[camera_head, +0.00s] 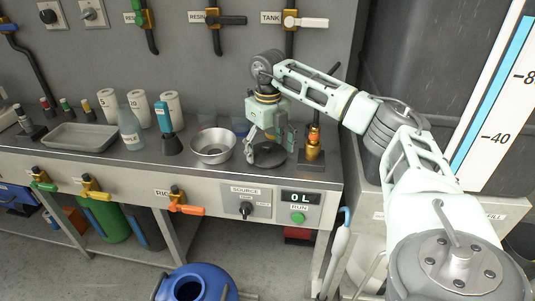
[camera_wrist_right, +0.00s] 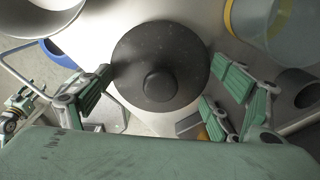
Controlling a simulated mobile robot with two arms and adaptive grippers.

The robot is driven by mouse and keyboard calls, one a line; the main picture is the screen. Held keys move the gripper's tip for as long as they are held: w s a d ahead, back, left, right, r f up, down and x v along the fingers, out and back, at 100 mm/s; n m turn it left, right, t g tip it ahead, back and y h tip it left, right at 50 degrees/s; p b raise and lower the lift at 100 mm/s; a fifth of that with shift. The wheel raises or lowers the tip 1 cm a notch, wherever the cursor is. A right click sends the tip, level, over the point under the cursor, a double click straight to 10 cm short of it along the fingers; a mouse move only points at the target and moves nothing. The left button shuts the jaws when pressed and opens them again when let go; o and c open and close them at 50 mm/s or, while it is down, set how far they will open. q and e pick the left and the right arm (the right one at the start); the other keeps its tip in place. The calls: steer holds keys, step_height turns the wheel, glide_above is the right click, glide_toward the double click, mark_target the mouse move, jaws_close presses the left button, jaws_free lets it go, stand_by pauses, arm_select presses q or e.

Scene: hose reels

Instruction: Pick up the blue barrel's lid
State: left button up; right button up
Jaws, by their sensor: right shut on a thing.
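The dark round lid (camera_head: 268,155) with a central knob is at the right end of the steel workbench, right of the metal bowl. In the right wrist view the lid (camera_wrist_right: 150,45) lies between my fingers. My right gripper (camera_head: 270,146) points down over it, its fingers shut on opposite sides of the lid's rim; they also show in the wrist view (camera_wrist_right: 162,82). I cannot tell whether the lid still touches the bench. The blue barrel (camera_head: 212,273) stands on the floor in front, its round top opening uncovered. My left gripper is not in view.
The metal bowl (camera_head: 213,146) is close to the left of the gripper. A brass fitting (camera_head: 313,148) stands close to its right. A pipe hangs at the bench's right end.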

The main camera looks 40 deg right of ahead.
steer(key=shift+c, duration=1.3)
